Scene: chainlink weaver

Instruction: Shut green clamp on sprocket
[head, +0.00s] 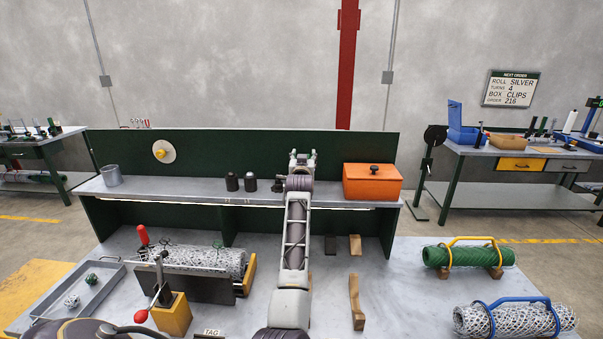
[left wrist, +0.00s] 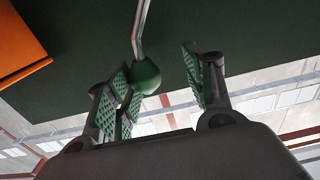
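My left gripper (head: 302,158) is raised at the end of the arm in the middle of the head view, in front of the shelf. In the left wrist view my gripper (left wrist: 163,92) is open, with a green ball knob (left wrist: 146,76) between its fingers. The knob sits close to the left-hand finger pads, and a bare metal rod (left wrist: 139,30) runs from it. I cannot tell whether the pads touch it. The rest of the clamp is not visible, and my arm hides that spot in the head view. I cannot identify a sprocket. My right gripper is not in view.
An orange box (head: 371,186) stands on the shelf right of the gripper, with dark bottles (head: 232,182) to the left. A silver mesh roll (head: 215,260) lies behind a red-handled lever clamp (head: 165,292). Green (head: 470,257) and silver (head: 510,321) rolls lie at right.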

